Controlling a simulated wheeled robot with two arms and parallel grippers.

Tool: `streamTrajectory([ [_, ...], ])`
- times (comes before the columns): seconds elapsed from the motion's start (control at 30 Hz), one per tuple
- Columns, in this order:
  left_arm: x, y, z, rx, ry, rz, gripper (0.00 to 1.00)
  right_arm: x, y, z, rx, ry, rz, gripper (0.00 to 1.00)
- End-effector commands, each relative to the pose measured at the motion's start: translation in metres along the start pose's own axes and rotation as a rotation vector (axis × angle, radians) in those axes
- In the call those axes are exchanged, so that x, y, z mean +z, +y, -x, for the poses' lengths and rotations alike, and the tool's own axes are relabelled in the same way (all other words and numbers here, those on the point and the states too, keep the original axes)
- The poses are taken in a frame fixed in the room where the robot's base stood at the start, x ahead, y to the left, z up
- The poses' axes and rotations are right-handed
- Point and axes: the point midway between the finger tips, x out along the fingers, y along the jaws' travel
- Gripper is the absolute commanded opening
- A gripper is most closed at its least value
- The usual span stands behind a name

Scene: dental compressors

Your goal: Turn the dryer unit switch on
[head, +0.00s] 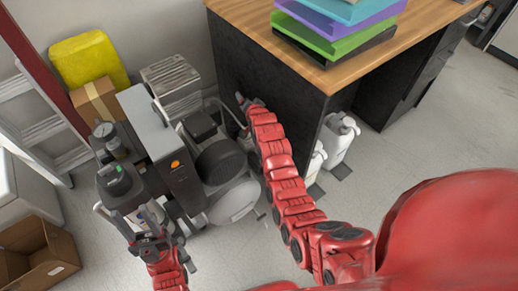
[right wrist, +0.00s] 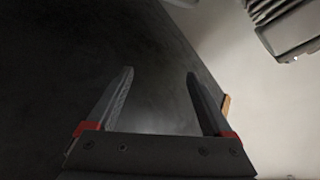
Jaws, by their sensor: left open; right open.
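The compressor assembly (head: 205,150) stands on the floor at left centre in the head view. A tall grey box with a dark front, which looks like the dryer unit (head: 181,187), is part of it. A small round orange spot, perhaps the switch (head: 175,164), is on its front near the top; its on or off position is too small to tell. My left gripper (head: 123,210) is open and empty, low in front of the unit and left of the orange spot. My right gripper (head: 241,101) is open and empty beside the desk's dark side; its fingers show in the right wrist view (right wrist: 160,75).
The desk (head: 270,95) with stacked coloured trays (head: 335,30) stands right of the compressor. A yellow case (head: 88,58), a cardboard box (head: 97,101) and a ladder (head: 40,125) are at left. An open carton (head: 45,262) is lower left. White bottles (head: 338,140) stand by the desk.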

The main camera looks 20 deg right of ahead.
Motion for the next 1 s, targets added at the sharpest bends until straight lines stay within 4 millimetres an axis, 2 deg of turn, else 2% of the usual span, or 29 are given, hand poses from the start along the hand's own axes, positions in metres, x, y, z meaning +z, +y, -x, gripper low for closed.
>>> streamTrajectory([
  [0.07, 0.000, 0.000, 0.000, 0.000, 0.000, 0.000, 0.50, 0.004, 0.003, -0.006, 0.118, -0.126, -0.070, 0.85],
  [0.17, 0.000, 0.000, 0.000, 0.000, 0.000, 0.000, 0.50, 0.013, 0.011, 0.003, 0.295, -0.285, -0.161, 0.85],
  [0.27, 0.000, 0.000, 0.000, 0.000, 0.000, 0.000, 0.50, 0.020, 0.020, 0.029, 0.495, -0.422, -0.238, 0.85],
  [0.4, 0.000, 0.000, 0.000, 0.000, 0.000, 0.000, 0.50, 0.020, 0.026, 0.075, 0.740, -0.547, -0.315, 0.85],
  [0.5, 0.000, 0.000, 0.000, 0.000, 0.000, 0.000, 0.50, 0.017, 0.027, 0.102, 0.864, -0.594, -0.346, 0.85],
  [0.6, 0.000, 0.000, 0.000, 0.000, 0.000, 0.000, 0.50, 0.015, 0.029, 0.118, 0.936, -0.617, -0.362, 0.85],
  [0.77, 0.002, 0.001, 0.012, 0.000, 0.000, 0.000, 0.50, 0.024, 0.038, 0.119, 0.962, -0.625, -0.367, 0.85],
  [1.0, 0.010, 0.003, 0.057, 0.000, 0.000, 0.000, 0.50, 0.056, 0.070, 0.097, 0.959, -0.623, -0.366, 0.85],
])
